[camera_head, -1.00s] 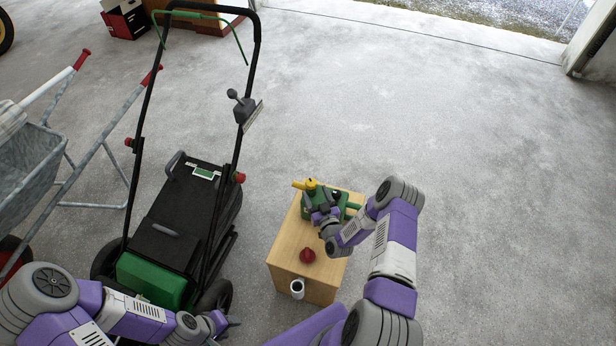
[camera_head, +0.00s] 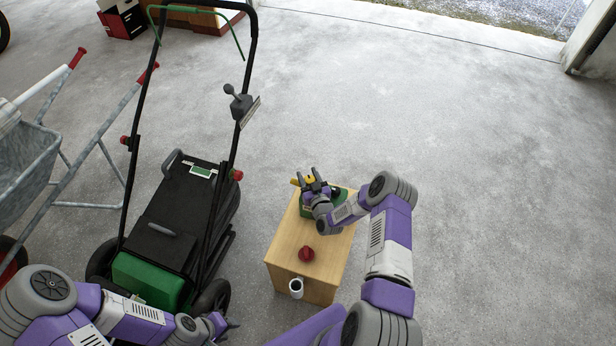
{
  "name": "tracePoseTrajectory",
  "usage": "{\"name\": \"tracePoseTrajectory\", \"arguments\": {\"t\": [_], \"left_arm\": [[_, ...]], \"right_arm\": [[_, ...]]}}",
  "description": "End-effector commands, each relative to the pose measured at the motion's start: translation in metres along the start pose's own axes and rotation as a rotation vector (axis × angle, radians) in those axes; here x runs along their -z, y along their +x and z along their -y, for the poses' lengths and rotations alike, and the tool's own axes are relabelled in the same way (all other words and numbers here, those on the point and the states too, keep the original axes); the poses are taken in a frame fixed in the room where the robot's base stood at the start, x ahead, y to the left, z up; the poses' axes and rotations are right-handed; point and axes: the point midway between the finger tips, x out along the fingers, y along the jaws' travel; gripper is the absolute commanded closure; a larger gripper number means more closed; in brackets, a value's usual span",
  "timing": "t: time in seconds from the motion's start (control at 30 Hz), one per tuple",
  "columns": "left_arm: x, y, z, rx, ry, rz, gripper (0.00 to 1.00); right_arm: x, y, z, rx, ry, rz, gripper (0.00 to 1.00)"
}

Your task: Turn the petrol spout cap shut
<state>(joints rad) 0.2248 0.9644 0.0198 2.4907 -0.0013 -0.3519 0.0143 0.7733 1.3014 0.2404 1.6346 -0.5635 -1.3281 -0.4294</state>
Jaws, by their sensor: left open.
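A green petrol can (camera_head: 340,194) stands on a wooden box, partly hidden by my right gripper. Its yellow spout (camera_head: 295,182) points left, and the yellow cap (camera_head: 310,178) shows at the gripper's fingertips. My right gripper (camera_head: 314,180) reaches over the can from the right, with its fingers apart beside the cap. I cannot tell whether they touch or grip it. My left gripper (camera_head: 227,325) is open and empty, low in the picture by the mower's rear wheel.
Floor to the right is clear.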

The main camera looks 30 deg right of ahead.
Motion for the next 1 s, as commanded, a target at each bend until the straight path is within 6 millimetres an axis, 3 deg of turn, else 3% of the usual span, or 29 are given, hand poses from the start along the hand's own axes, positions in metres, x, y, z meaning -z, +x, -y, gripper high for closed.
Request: {"name": "tracePoseTrajectory", "arguments": {"t": [0.03, 0.2, 0.57, 1.0], "left_arm": [[0.0, 0.0, 0.0, 0.0, 0.0, 0.0, 0.57], [0.0, 0.0, 0.0, 0.0, 0.0, 0.0, 0.57], [-0.0001, -0.0028, -0.001, 0.0, 0.0, 0.0, 0.57], [-0.0003, -0.0083, -0.0031, 0.0, 0.0, 0.0, 0.57]], "right_arm": [[-0.0002, -0.0002, 0.0, 0.0, 0.0, 0.0, 0.59], [-0.0003, -0.0003, 0.0, 0.0, 0.0, 0.001, 0.84], [-0.0008, -0.0008, -0.0002, -0.076, 0.002, 0.003, 0.84], [-0.0008, -0.0018, -0.005, -0.399, 0.001, 0.003, 0.84]]}}
